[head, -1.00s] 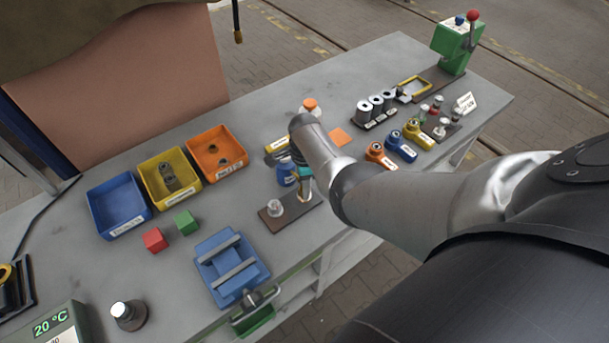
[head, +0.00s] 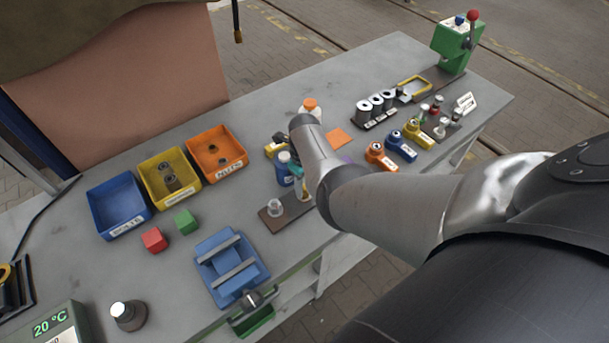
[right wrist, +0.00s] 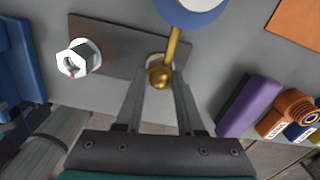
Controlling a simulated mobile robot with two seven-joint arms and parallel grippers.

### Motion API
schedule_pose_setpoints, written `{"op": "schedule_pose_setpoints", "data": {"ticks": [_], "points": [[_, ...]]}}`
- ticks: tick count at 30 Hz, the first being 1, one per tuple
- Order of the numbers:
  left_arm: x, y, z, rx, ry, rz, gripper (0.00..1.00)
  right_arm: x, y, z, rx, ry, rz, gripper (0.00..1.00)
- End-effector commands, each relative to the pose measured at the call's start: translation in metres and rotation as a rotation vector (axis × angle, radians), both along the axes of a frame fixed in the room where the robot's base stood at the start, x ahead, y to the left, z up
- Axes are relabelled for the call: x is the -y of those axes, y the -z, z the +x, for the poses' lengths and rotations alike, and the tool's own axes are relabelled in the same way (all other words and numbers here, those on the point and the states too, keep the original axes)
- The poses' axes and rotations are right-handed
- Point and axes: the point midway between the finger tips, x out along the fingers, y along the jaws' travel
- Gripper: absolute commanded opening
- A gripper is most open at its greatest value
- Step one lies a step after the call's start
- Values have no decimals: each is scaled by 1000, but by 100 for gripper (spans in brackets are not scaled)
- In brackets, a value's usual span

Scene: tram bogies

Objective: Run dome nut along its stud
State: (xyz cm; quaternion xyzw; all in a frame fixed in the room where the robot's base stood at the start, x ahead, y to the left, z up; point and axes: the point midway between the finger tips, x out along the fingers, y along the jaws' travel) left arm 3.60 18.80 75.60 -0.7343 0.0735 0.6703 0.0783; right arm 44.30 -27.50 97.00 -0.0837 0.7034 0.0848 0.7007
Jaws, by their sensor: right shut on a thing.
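A brown plate (right wrist: 115,45) lies on the grey bench and also shows in the head view (head: 270,222). A silver hex piece (right wrist: 77,60) stands on its left part. A rounded brass piece, seemingly the dome nut (right wrist: 159,78), is at the plate's right part, with a pale ring partly visible behind it. My right gripper (right wrist: 162,76) is shut on it, one finger on each side. The stud beneath is hidden, so I cannot tell how far the nut sits along it. In the head view my right gripper (head: 303,192) is mostly hidden by its wrist. My left gripper is not in view.
A brass rod (right wrist: 173,45) runs from a blue round thing (right wrist: 190,8) towards the nut. A purple block (right wrist: 250,105) lies close right of the fingers. A blue vise (head: 230,268), bins (head: 118,205) and colored blocks stand left; orange and blue tools (head: 402,148) stand right.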

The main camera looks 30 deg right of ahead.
Motion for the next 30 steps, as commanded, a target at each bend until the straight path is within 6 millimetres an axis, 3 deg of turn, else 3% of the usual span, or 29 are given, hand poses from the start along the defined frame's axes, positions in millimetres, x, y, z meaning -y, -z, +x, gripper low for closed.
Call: {"op": "schedule_pose_setpoints", "data": {"ticks": [11,21,30], "points": [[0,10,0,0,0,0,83,2,-4,6,15,364,-4,0],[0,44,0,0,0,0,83,0,0,5,12,643,0,0],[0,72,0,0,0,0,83,1,-2,4,10,785,-2,0]]}}
